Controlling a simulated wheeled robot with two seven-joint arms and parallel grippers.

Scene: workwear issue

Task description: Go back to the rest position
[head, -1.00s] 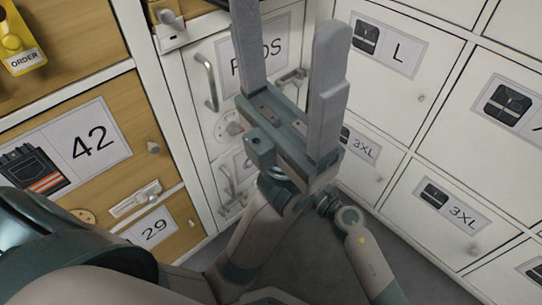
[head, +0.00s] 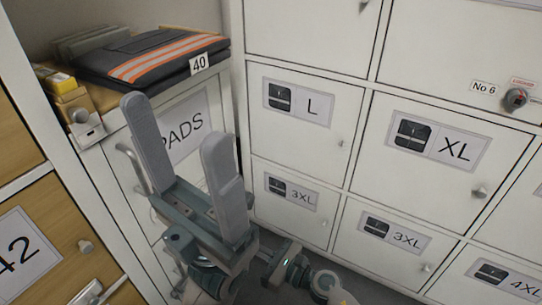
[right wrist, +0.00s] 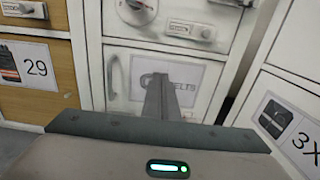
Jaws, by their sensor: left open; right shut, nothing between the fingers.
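My left gripper (head: 176,122) is in the head view, its two grey fingers pointing up and spread apart with nothing between them. It is in front of the white PADS door (head: 190,128) and partly covers its label. My right gripper (right wrist: 165,78) is in the right wrist view, its fingers together and empty. It is in front of a white door whose label ends in ELTS (right wrist: 183,87), hiding part of the lettering. In the head view part of my right arm shows low, beside the left gripper; its fingers cannot be made out there.
Folded dark trousers with orange stripes (head: 150,58) lie on the ledge at upper left. A wooden door marked 42 (head: 22,250) is at lower left, with a knob and handle sticking out.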

